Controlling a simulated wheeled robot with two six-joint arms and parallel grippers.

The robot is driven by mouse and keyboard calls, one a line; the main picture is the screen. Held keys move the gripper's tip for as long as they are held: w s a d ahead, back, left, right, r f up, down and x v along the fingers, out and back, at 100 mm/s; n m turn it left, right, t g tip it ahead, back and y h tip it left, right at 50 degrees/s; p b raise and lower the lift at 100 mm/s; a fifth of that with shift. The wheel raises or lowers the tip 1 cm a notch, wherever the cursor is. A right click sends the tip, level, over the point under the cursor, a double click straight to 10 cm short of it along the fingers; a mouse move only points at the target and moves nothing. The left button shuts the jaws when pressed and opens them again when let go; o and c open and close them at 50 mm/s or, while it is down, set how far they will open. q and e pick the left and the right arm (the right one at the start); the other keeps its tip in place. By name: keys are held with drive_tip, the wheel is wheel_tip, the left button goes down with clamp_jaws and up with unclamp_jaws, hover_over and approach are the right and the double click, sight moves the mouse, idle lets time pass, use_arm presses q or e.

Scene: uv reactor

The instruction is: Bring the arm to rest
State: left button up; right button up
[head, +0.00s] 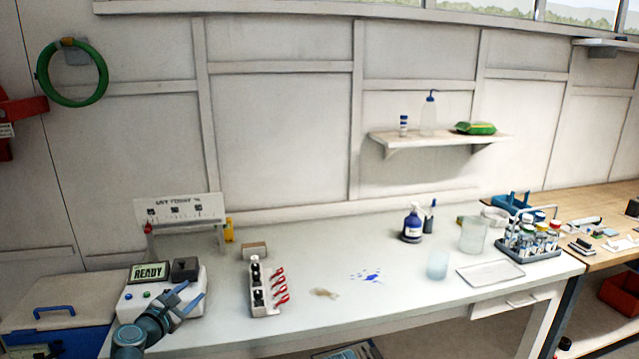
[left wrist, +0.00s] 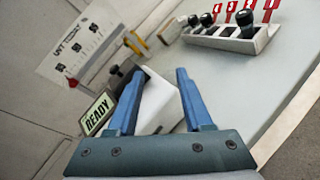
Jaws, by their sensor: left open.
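My left gripper (head: 187,292) is at the lower left in the head view, by the front of a white device (head: 135,304) with a READY display (head: 150,271). Its two blue fingers are spread apart with nothing held between them. In the left wrist view the open left gripper (left wrist: 160,72) has the white device (left wrist: 158,100) behind and between its fingers, and the READY display (left wrist: 97,114) beside the left finger. I cannot tell whether a finger touches the device. A dark block (head: 186,268) sits on top of the device. My right gripper is not in view.
A switch rack (head: 263,297) with red tags stands right of the gripper. A labelled panel (head: 180,210) stands behind. Blue spots (head: 368,276) and a brownish smear (head: 324,293) mark the bench.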

use_arm(q)
drive_tip(key=d+f+m+g+h, duration=0.1)
drive_tip(key=d+m, duration=0.1)
drive_tip(key=d, duration=0.1)
drive_tip(key=s+d+f+m+g+h, duration=0.1)
drive_tip(key=d+m, duration=0.1)
drive_tip(key=d, duration=0.2)
drive_tip(key=d+f+m+g, duration=0.1)
drive_tip(key=d+m, duration=0.2)
drive_tip(key=d, duration=0.1)
drive_tip(key=shift+s+d+f+h+p, duration=0.2)
drive_tip(key=shift+s+h+p, duration=0.1)
drive_tip(key=shift+h+p, duration=0.1)
drive_tip(key=s+d+f+m+g+p, duration=0.1)
drive_tip(key=s+d+f+m+g, duration=0.35)
drive_tip(key=d+m, duration=0.2)
drive_tip(key=s+d+f+m+g, duration=0.3)
drive_tip(key=s+d+m, duration=0.2)
drive_tip(key=d, duration=0.3)
drive_tip(key=s+d+f+m+g+y+p, duration=0.1)
drive_tip(key=s+f+m+g+y, duration=0.2)
drive_tip(key=s+m, duration=0.9)
drive_tip(key=s+g+y, duration=0.2)
drive_tip(key=y, duration=0.2)
drive_tip(key=shift+s+d+m+p, duration=0.3)
drive_tip(key=shift+s+d+m, duration=0.05)
drive_tip(key=shift+d, duration=0.05)
